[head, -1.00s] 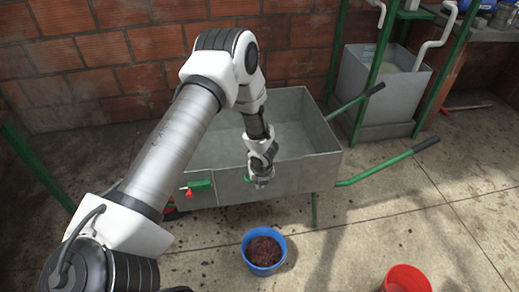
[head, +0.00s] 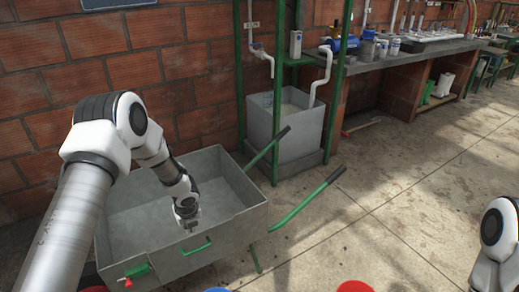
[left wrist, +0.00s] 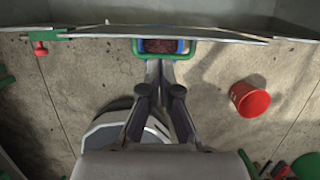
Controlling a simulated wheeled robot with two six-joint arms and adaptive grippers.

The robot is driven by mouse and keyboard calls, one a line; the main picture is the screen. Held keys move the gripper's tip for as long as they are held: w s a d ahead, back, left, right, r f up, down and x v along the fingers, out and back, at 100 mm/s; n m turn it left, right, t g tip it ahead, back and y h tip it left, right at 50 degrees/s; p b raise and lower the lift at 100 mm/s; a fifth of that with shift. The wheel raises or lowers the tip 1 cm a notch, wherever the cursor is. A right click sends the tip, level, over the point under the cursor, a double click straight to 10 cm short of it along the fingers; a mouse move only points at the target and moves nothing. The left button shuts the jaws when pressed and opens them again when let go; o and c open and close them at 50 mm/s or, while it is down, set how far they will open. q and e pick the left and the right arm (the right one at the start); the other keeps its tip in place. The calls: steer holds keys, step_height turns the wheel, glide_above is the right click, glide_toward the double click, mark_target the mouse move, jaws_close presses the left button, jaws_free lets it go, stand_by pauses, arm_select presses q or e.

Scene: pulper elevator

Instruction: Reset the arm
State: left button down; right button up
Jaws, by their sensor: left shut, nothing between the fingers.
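My left arm comes in from the left in the head view and bends down to my left gripper (head: 188,222). The gripper is shut and empty, pointing down at the front rim of a grey metal cart (head: 232,232). It shows just above the cart's green front handle (head: 197,246); I cannot tell whether it touches the rim. In the left wrist view the two fingers (left wrist: 162,66) come together below the green handle (left wrist: 137,47). Part of my right arm shows at the right edge of the head view; its gripper is out of view.
A blue bucket with dark red contents (left wrist: 165,46) and a red bucket (left wrist: 249,98) stand on the floor by the cart. Two green cart handles (head: 310,198) stick out right. A grey tank (head: 288,128) stands behind.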

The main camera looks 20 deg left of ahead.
arm_select(q)
steer(key=s+d+n+p, duration=0.2)
steer(key=s+d+n, duration=0.3)
steer(key=s+n, duration=0.4)
steer(key=s+d+n+g+h+p, duration=0.1)
steer(key=s+d+n+p, duration=0.1)
steer(key=s+d+n, duration=0.3)
steer(key=s+d+f+n+g+h+p, duration=0.1)
steer(key=s+d+n, duration=0.5)
steer(key=s+n, duration=0.6)
steer(key=s+p, duration=0.1)
steer(key=s, duration=0.4)
steer(key=shift+n+p, duration=0.3)
steer(key=shift+n, duration=0.1)
steer(key=shift+s+d, duration=0.1)
